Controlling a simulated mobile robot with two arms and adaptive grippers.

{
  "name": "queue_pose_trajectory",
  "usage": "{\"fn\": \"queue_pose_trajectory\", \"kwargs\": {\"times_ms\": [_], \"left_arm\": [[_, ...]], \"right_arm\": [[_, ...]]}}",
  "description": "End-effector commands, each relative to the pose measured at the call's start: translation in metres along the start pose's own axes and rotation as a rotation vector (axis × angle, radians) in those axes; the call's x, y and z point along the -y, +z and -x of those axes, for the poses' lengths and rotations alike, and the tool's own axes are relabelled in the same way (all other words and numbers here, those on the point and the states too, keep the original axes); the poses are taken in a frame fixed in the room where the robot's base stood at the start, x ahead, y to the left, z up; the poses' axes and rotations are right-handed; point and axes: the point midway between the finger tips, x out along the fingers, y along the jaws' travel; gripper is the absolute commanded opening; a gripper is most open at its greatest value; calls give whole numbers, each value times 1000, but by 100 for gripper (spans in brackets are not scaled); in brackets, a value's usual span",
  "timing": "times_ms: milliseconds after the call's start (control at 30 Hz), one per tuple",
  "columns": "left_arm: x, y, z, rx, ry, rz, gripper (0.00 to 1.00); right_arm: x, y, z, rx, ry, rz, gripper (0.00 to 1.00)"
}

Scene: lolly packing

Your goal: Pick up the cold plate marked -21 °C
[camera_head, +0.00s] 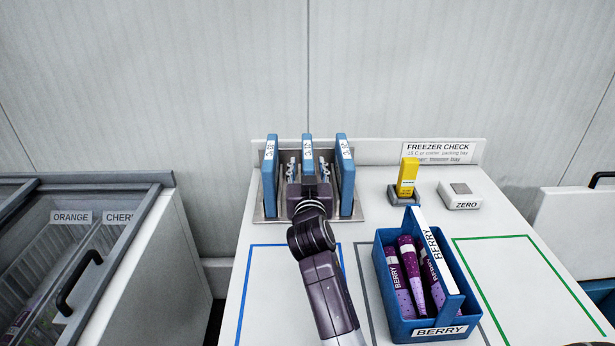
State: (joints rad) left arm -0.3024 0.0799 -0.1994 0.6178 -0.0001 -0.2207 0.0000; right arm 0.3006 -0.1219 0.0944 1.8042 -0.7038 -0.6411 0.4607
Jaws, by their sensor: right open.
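Three blue cold plates stand upright on edge in a metal rack (357,213) at the back of the table: a left plate (270,178), a middle plate (308,153) and a right plate (345,178). Each has a white label on its upper edge, too small to read, so I cannot tell which is marked -21 °C. My right gripper (307,168) is open at the middle plate, with one finger on each side of it. I cannot tell whether the fingers touch it. My wrist hides the plate's lower part. My left gripper is not in view.
A blue BERRY crate (433,329) with purple lollies stands right of my arm. A yellow device (408,176) in a dark holder and a white ZERO block (460,195) are behind it. A freezer (150,260) is at left. The blue-outlined and green-outlined areas look clear beside arm and crate.

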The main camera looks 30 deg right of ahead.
Motion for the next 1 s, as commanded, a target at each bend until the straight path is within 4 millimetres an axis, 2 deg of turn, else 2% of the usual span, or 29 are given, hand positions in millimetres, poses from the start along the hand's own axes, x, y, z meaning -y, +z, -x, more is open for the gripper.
{"fn": "queue_pose_trajectory", "kwargs": {"times_ms": [533,867,1000], "left_arm": [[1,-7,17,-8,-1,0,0],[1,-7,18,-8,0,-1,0],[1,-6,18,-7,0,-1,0]], "right_arm": [[-2,1,-60,1,2,1,42],[-2,2,-66,1,1,-1,42],[-2,2,-66,1,1,-1,29]]}}
